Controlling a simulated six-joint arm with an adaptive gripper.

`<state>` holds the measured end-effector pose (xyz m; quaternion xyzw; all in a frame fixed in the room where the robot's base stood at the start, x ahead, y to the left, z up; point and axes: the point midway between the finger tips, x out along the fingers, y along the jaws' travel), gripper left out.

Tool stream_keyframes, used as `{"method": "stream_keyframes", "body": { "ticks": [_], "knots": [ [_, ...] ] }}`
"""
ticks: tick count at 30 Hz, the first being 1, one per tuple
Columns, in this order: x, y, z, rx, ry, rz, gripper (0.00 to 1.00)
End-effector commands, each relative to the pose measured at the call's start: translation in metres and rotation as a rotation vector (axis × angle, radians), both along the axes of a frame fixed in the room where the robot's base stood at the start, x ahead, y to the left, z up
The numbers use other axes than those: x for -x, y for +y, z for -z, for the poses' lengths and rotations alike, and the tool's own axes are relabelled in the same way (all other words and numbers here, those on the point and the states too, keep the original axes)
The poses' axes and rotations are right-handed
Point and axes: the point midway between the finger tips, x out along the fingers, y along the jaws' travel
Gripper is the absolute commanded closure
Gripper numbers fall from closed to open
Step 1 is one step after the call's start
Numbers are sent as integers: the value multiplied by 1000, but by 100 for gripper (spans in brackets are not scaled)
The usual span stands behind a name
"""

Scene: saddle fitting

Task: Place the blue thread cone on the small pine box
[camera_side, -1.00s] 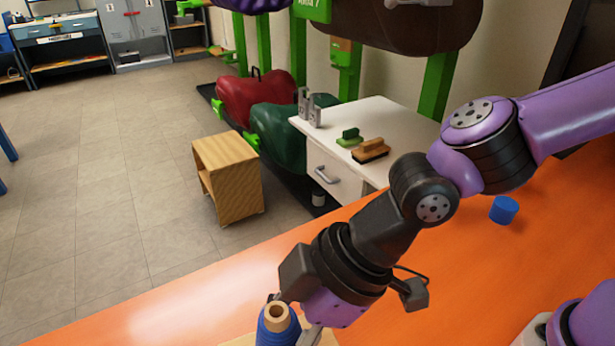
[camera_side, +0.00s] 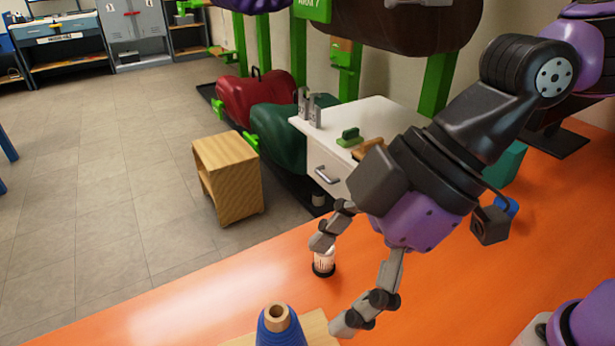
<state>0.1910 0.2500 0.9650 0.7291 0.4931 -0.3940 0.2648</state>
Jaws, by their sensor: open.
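The blue thread cone (camera_side: 280,328) stands upright at the bottom edge of the view, its tan tube end on top. Its base is cut off by the frame. A light pine surface, which looks like the small pine box (camera_side: 318,328), shows behind and beside the cone. Whether the cone rests on it or stands in front of it, I cannot tell. My gripper (camera_side: 335,284) is open and empty, above and to the right of the cone, with its fingers spread wide and apart from the cone.
A small white item with a black base (camera_side: 324,266) stands on the orange table (camera_side: 190,295) near one finger. A blue item (camera_side: 508,206) and a teal block (camera_side: 505,163) are partly hidden behind my arm. A wooden stool (camera_side: 228,180) stands on the floor. The table's left part is clear.

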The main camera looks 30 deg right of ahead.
Motion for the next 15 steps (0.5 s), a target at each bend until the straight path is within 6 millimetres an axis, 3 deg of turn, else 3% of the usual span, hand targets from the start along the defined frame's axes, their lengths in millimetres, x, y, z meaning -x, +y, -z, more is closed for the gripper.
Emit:
{"method": "stream_keyframes", "body": {
  "ticks": [5,8,12,15],
  "knots": [
    [3,-13,-18,0,0,11,13],
    [-10,-42,-20,11,3,140,13],
    [-33,-131,-10,39,24,561,13],
    [-30,-192,0,50,47,864,13]
  ]
}}
